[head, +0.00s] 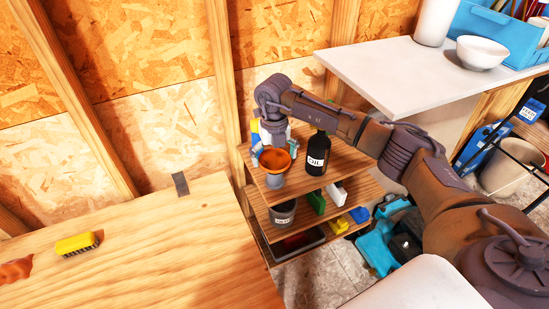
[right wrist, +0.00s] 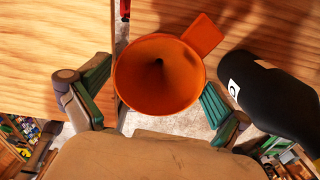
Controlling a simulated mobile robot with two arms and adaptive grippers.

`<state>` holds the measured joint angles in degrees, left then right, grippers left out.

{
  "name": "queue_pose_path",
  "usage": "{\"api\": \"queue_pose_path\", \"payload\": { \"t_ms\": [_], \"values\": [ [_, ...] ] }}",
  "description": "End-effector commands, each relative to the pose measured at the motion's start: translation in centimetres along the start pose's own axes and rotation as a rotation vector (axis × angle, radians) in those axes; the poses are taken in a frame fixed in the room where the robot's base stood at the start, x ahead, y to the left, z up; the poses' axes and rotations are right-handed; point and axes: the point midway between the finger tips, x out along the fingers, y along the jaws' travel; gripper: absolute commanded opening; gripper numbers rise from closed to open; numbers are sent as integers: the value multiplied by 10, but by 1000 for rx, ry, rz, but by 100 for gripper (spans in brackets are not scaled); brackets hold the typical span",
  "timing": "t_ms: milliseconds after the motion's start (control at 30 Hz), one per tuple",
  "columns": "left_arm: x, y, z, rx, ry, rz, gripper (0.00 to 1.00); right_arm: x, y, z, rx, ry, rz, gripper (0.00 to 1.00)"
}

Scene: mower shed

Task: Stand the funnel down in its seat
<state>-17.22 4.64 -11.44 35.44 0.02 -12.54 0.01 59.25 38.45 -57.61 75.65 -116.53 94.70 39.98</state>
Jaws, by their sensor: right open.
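The orange funnel (head: 274,159) is at the top shelf of the small wooden rack, mouth up. A grey cup-like piece (head: 275,180) shows under its rim; I cannot tell whether the spout is inside it. In the right wrist view the funnel (right wrist: 160,75) shows its wide mouth and a flat tab at its upper right. My right gripper (head: 275,152) is open, with its fingers on either side of the funnel; in the wrist view the gripper (right wrist: 153,84) has teal finger pads near the rim. Contact is unclear. My left gripper is not in view.
A black oil bottle (head: 317,153) stands close to the right of the funnel. A dark grey bucket (head: 283,213) is on the shelf below. A wooden bench (head: 150,265) with a yellow brush (head: 77,243) lies left. A white counter (head: 400,75) is at upper right.

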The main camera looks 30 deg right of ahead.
Motion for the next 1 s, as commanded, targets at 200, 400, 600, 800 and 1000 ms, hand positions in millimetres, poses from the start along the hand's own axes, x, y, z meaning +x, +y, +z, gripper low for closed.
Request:
{"api": "queue_pose_path", "payload": {
  "t_ms": [200, 400, 600, 800, 1000],
  "values": [
    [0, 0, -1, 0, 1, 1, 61, -39, 0, 1, 0, -6, 1, 100],
    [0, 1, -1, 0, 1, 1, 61, -82, 0, 1, 0, -5, 1, 100],
    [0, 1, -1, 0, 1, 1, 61, -109, 0, 0, 0, -2, 1, 100],
    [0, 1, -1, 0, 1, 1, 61, -116, 0, 0, 0, -1, 0, 100],
    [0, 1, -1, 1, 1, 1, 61, -116, 0, 0, 0, -1, 0, 100]
  ]
}}
